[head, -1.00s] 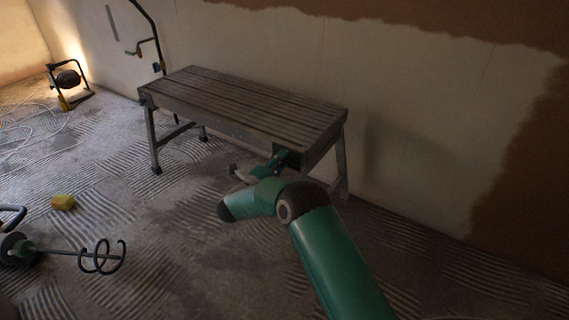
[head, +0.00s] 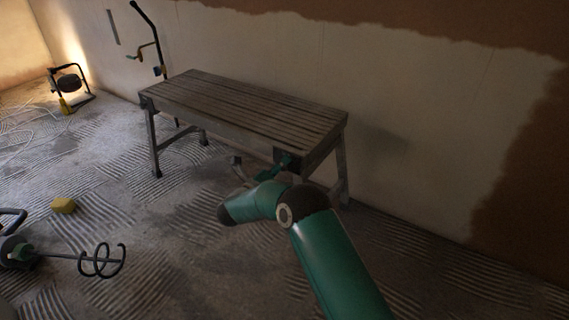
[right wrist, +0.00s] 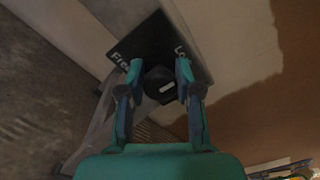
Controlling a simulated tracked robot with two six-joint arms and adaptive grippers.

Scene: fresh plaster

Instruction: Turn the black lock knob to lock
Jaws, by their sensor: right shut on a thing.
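A black plate (right wrist: 160,48) with white lettering sits on the end of the workbench. It reads "Free" on the left and "Lo…" on the right, the rest hidden by a finger. The black lock knob (right wrist: 158,80) stands out from the plate and carries a short white mark that slants slightly up to the right. My right gripper (right wrist: 158,70) has its two green fingers on either side of the knob and is shut on it. In the head view the right gripper (head: 283,166) is at the bench's near right corner, where the knob is hidden. My left gripper is out of view.
The slatted workbench (head: 245,108) stands along the partly plastered wall. A paddle mixer (head: 65,255) and a yellow block (head: 63,205) lie on the floor at left. A work lamp (head: 69,85) stands at the far left near cables. Floor before the bench is clear.

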